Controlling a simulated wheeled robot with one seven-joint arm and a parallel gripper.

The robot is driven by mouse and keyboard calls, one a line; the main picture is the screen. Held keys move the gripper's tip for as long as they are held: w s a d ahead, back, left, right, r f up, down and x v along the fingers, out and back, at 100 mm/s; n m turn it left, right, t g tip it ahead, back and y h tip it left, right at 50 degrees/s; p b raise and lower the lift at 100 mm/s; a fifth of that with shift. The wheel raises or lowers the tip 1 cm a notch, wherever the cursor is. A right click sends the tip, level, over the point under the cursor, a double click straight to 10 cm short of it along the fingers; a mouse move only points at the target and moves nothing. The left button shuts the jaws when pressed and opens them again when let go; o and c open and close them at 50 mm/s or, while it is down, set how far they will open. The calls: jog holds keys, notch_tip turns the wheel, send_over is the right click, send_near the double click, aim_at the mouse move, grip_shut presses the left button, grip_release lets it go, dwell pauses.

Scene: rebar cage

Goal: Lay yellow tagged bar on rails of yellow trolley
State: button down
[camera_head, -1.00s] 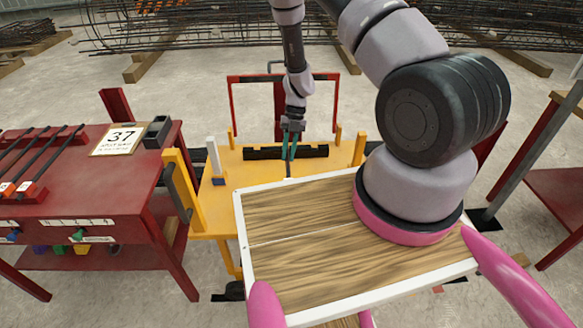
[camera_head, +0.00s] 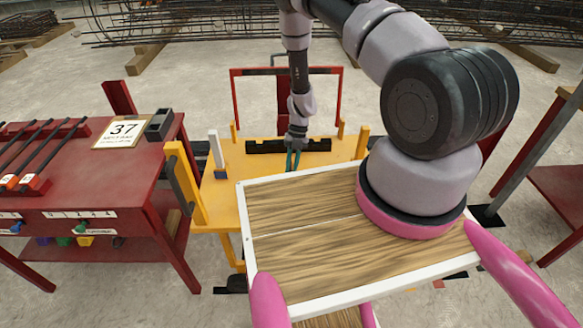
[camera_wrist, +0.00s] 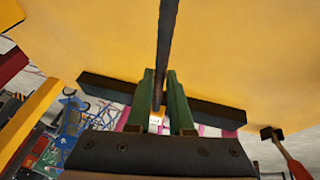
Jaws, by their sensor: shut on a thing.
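My gripper (camera_head: 292,161) is above the deck of the yellow trolley (camera_head: 225,190), near its middle, in the head view. Its green fingers (camera_wrist: 164,104) are shut on a dark bar (camera_wrist: 165,48) in the wrist view. The bar runs away from the fingers over the yellow deck. A black rail (camera_head: 318,145) lies across the trolley's far side. In the wrist view, a black rail (camera_wrist: 105,88) crosses behind the fingers and bar. I cannot tell whether the bar touches it.
A red table (camera_head: 90,180) on the left holds several dark bars (camera_head: 60,145) and a card marked 37 (camera_head: 122,130). Yellow posts (camera_head: 186,185) rise at the trolley's edge. A red frame (camera_head: 236,100) stands behind it. Rebar cages (camera_head: 200,30) lie far back.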

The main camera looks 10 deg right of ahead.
jog(key=c, duration=0.8)
grip_release()
